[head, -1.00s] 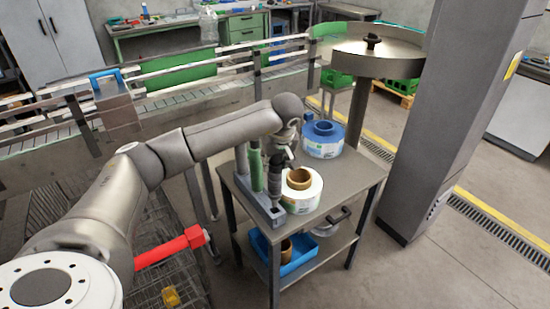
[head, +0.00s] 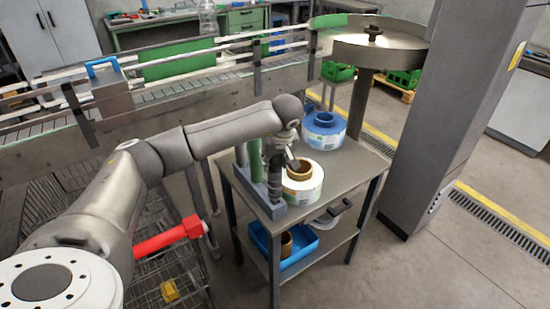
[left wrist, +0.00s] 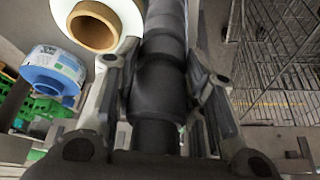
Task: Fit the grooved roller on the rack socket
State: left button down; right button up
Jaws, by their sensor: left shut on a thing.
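My left gripper (head: 281,158) is shut on the dark grooved roller (head: 274,177). The roller stands about upright over the front part of the grey rack (head: 270,206), at the table's left edge. In the left wrist view the black roller (left wrist: 160,85) runs between the two fingers, with ring-like steps along it. Its lower end is close to the rack, but I cannot tell whether it sits in a socket. A green roller (head: 255,162) stands in the rack behind it. My right gripper is not in view.
A white label reel (head: 304,188) with a brown core stands close to the right of the roller. A blue reel (head: 323,130) stands farther back on the table (head: 345,170). A blue bin (head: 300,248) is on the lower shelf. The table's right side is clear.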

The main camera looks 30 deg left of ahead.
pick_arm(q)
jog(key=shift+f+b, duration=0.5)
jog(key=shift+f, duration=0.3)
jog(key=c, duration=0.8)
grip_release()
jog(key=v, duration=1.2)
jog(key=shift+f, duration=0.1)
